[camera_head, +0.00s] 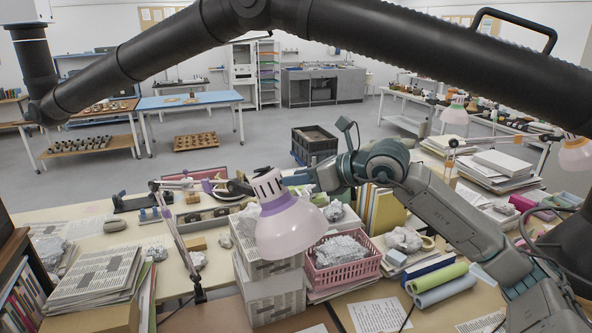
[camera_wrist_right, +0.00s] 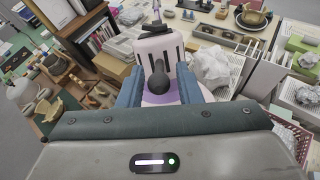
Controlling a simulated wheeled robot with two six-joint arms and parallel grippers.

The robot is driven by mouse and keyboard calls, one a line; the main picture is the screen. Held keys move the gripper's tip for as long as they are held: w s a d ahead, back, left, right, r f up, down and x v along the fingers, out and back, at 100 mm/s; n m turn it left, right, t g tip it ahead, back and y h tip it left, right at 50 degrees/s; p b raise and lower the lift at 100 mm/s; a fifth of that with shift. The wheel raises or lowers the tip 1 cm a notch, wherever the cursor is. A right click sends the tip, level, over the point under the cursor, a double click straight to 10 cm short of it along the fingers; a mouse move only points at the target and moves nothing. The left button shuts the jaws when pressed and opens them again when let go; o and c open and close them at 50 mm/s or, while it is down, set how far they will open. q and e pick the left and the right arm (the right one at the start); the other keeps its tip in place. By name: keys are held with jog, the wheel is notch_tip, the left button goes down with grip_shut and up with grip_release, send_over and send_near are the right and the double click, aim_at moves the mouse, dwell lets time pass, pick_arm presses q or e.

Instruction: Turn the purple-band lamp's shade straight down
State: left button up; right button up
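The purple-band lamp's pale pink shade (camera_head: 289,229) hangs in the middle of the head view, tilted, its mouth down and to the right. Its slotted top is at upper left. Its jointed arm (camera_head: 178,237) rises from the table at left. In the right wrist view the slotted top (camera_wrist_right: 160,46) and purple band (camera_wrist_right: 151,99) show around a dark knob (camera_wrist_right: 158,88). My right gripper (camera_head: 296,179) is at the shade's upper right. Its blue fingers (camera_wrist_right: 160,82) stand apart on either side of the knob; contact is unclear. My left gripper is not in view.
Newspaper-wrapped blocks (camera_head: 268,291) stand below the shade. A thick black boom (camera_head: 420,55) crosses the top of the head view. Another lamp (camera_head: 455,112) stands farther right.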

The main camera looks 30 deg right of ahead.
aim_at(289, 199)
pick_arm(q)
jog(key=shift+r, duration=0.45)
pick_arm(e)
jog(key=shift+w+a+f, duration=0.15)
jog(key=shift+w+a, duration=0.1)
jog(key=shift+w, duration=0.25)
grip_shut()
